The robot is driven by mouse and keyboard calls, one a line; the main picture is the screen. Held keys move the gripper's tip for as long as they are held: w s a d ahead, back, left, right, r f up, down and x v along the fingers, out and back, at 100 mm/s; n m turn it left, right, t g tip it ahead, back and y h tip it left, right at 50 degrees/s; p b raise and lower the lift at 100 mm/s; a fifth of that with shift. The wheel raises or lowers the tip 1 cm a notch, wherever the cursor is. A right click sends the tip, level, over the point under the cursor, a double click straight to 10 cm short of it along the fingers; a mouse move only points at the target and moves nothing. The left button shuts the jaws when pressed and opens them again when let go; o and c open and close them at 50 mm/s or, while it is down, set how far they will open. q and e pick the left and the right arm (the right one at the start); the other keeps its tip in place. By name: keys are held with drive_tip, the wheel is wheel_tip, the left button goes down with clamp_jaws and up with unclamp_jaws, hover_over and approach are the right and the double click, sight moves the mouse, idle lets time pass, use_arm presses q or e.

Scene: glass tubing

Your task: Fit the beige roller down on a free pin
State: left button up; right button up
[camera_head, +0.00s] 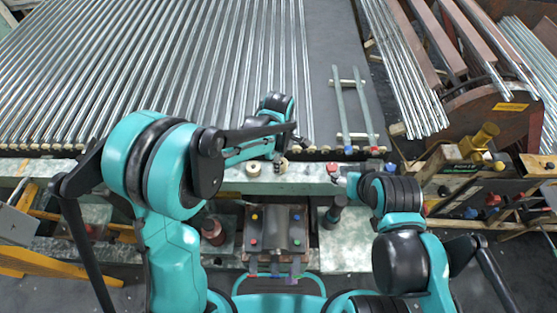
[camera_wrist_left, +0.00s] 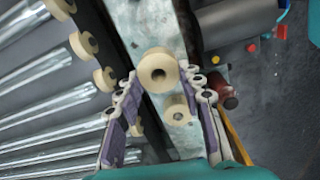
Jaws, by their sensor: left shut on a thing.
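My left gripper (camera_head: 281,153) is over the pale green ledge (camera_head: 310,181) at the front edge of the tube bed. It is shut on a beige roller (camera_wrist_left: 158,72), a short cylinder with a centre hole, at its fingertips (camera_wrist_left: 160,84). A second beige roller (camera_wrist_left: 178,110) shows smaller, lower between the fingers in the left wrist view. In the head view a beige roller (camera_head: 254,169) stands on the ledge just left of the gripper. A row of beige rollers (camera_wrist_left: 84,44) lines the tube ends. I cannot make out a bare pin. My right gripper (camera_head: 336,171) is small and unclear.
Long glass tubes (camera_head: 190,70) fill the bed at the back left. A ladder-like frame (camera_head: 352,105) lies on the bare grey right part. A dark panel with coloured knobs (camera_head: 277,230) sits in front of the ledge. A red-brown bottle (camera_head: 213,230) stands left of it.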

use_arm(q)
drive_tip(key=shift+f+b, duration=0.95)
drive_tip(key=shift+f, duration=0.25)
drive_tip(key=o, duration=1.2)
drive_tip(key=shift+c, duration=0.2)
wheel_tip(320, 180, up, 12)
